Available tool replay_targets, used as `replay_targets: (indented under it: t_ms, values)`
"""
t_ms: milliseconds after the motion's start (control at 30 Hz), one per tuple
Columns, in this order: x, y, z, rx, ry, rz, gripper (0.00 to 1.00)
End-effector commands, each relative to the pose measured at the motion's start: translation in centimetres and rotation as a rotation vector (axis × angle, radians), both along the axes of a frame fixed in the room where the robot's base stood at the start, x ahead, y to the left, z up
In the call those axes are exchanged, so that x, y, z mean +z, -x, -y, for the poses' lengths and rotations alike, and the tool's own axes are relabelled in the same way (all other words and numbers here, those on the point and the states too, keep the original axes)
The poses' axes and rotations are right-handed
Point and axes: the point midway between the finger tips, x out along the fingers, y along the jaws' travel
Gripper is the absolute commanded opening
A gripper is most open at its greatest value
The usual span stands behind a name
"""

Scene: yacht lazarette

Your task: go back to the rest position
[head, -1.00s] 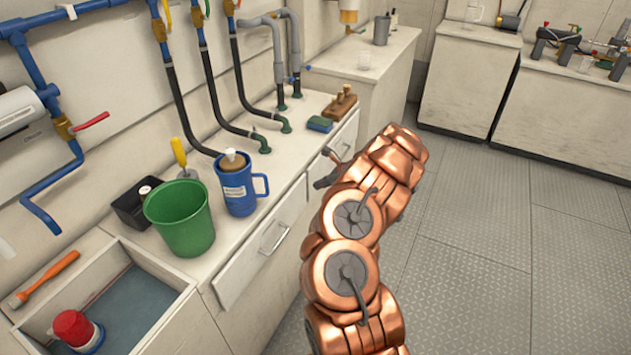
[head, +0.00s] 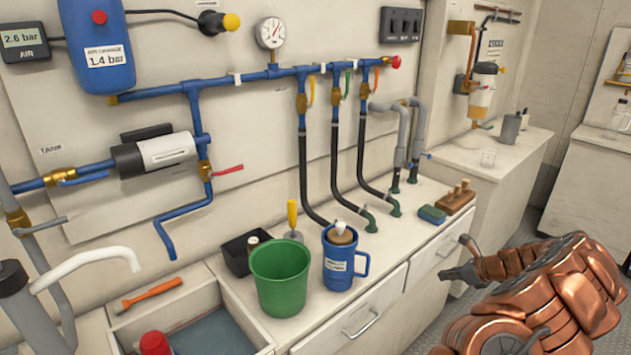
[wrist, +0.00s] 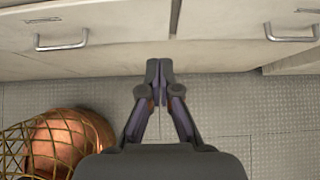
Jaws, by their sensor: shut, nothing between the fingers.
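My gripper (head: 455,262) is at the right in the head view, in front of the drawer fronts and below the counter's front edge. It is shut and empty. In the wrist view my gripper (wrist: 160,68) points at the pale cabinet front, with its fingertips together and nothing between them. My copper arm fills the lower right of the head view.
The counter holds a green bucket (head: 280,279), a blue mug (head: 339,262), a black box (head: 237,255), a sponge (head: 431,214) and a wooden block (head: 457,199). Drawer handles (head: 362,324) stick out near my gripper. Grey floor (wrist: 260,105) lies below, open at the right.

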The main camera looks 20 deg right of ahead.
Motion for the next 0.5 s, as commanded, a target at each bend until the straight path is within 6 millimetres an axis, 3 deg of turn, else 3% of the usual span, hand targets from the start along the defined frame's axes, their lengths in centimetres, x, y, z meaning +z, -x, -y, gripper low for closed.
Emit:
replay_targets:
  t_ms: [133, 233, 367, 500]
  values:
    - [0.6, -0.5, -0.7, 0.025, 0.007, 0.007, 0.0]
    - [2.4, -1.7, -3.1, 0.103, 0.032, 0.028, 0.0]
    - [6.0, -3.7, -8.9, 0.292, 0.092, 0.071, 0.0]
    - [10.3, -4.8, -16.2, 0.531, 0.179, 0.125, 0.0]
